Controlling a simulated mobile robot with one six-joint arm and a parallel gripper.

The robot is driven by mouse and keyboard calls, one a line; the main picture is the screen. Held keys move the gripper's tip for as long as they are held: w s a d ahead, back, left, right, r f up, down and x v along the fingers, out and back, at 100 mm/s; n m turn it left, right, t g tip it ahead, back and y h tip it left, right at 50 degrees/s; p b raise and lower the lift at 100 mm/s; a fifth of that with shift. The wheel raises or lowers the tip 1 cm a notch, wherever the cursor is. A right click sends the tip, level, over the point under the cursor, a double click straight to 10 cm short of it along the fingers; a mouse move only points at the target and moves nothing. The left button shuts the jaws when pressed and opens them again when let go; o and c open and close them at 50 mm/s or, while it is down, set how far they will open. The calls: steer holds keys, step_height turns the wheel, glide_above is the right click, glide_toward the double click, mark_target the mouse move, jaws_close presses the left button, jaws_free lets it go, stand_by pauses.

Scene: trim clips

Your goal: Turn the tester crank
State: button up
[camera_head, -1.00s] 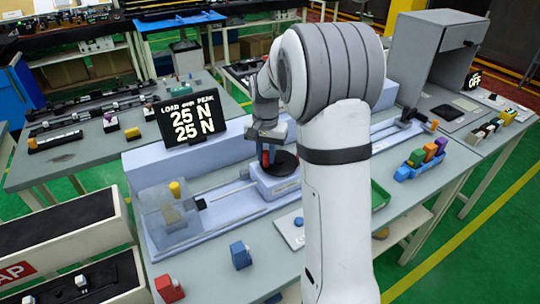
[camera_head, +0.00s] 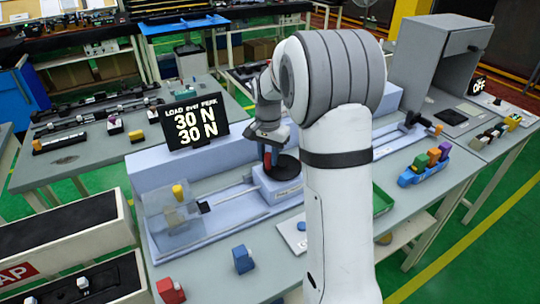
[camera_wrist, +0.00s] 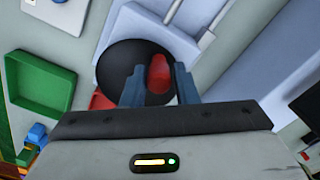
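The tester (camera_head: 160,165) is a long pale blue bench unit with a rail. Its crank is a black disc (camera_head: 288,166) on a pale block, with an upright red knob. My gripper (camera_head: 268,145) is over the disc in the head view. In the wrist view the red knob (camera_wrist: 159,73) stands between my two fingers (camera_wrist: 160,82), which close in on both its sides, with the black disc (camera_wrist: 118,55) beneath. The display (camera_head: 195,122) reads 30 N for load and 30 N for peak. A clear guard with a yellow-topped part (camera_head: 178,191) is at the rail's left end.
A green tray (camera_head: 382,200) and a blue bin with coloured blocks (camera_head: 425,168) lie right of the crank. A blue block (camera_head: 242,259) and a red block (camera_head: 170,290) sit along the front edge. A grey cabinet (camera_head: 425,55) stands at the back right.

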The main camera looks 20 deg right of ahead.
steer(key=o, duration=0.3)
step_height(320, 180, up, 7)
steer(key=shift+r+b, duration=0.2)
steer(key=shift+b, duration=0.2)
steer(key=shift+r, duration=0.15)
steer(key=shift+s, duration=0.15)
steer(key=shift+s+a+f+n+t, duration=0.2)
steer(key=shift+s+a+n+t, duration=0.9)
steer(key=shift+s, duration=3.4)
steer(key=shift+s+a+f+n+g, duration=0.15)
steer(key=shift+s+a+n, duration=0.4)
steer(key=shift+s+n, duration=2.65)
steer(key=shift+s+a+f+n+t, duration=0.15)
steer(key=shift+s+a+t, duration=0.55)
steer(key=shift+s, duration=5.15)
